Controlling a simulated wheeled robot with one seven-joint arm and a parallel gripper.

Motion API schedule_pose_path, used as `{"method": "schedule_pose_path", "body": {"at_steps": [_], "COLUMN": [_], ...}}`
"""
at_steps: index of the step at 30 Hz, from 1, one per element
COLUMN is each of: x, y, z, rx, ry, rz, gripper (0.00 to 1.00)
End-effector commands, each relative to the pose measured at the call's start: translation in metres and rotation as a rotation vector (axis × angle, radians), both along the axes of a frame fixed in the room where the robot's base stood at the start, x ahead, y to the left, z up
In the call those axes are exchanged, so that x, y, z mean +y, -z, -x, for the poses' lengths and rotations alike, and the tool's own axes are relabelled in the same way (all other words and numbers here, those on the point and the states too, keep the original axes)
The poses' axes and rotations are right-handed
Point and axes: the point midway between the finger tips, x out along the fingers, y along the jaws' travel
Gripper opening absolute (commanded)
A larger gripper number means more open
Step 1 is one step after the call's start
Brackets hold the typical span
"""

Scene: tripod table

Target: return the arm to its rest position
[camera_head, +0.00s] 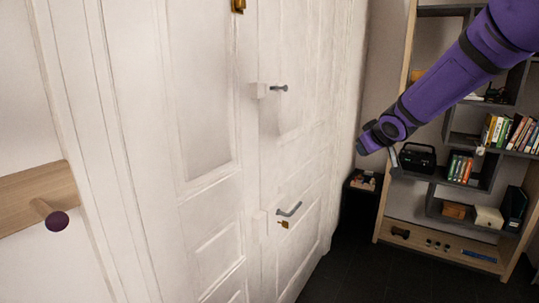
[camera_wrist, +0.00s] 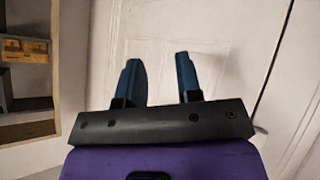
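My purple arm (camera_head: 450,80) reaches in from the upper right of the head view. It is held in the air, pointing down and to the left. My gripper (camera_head: 365,143) is at its lower end, small and dark in that view, in front of the gap between the white doors and the bookshelf. In the wrist view my gripper (camera_wrist: 157,60) shows two blue fingers standing apart. Only white panelling shows between them, so it is open and empty.
White panelled doors (camera_head: 205,120) with metal handles (camera_head: 288,210) fill the left and middle. A wooden peg (camera_head: 50,210) sticks out at far left. A bookshelf (camera_head: 395,190) with books and a black radio (camera_head: 418,158) stands at right. Dark floor (camera_head: 360,265) lies clear between.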

Motion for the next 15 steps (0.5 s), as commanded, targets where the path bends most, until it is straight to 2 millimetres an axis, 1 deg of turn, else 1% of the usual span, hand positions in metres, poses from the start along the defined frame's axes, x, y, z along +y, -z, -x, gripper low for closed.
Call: {"method": "schedule_pose_path", "body": {"at_steps": [1, 6, 11, 15], "x": [-0.004, -0.016, -0.025, -0.031], "y": [-0.011, -0.036, -0.055, -0.066], "z": [0.013, 0.058, 0.104, 0.145], "rx": [0.004, 0.038, 0.078, 0.116], "ry": [0.024, 0.106, 0.177, 0.232], "rz": [0.004, 0.006, 0.000, -0.015], "gripper": [0.32, 0.32, 0.32, 0.32]}}
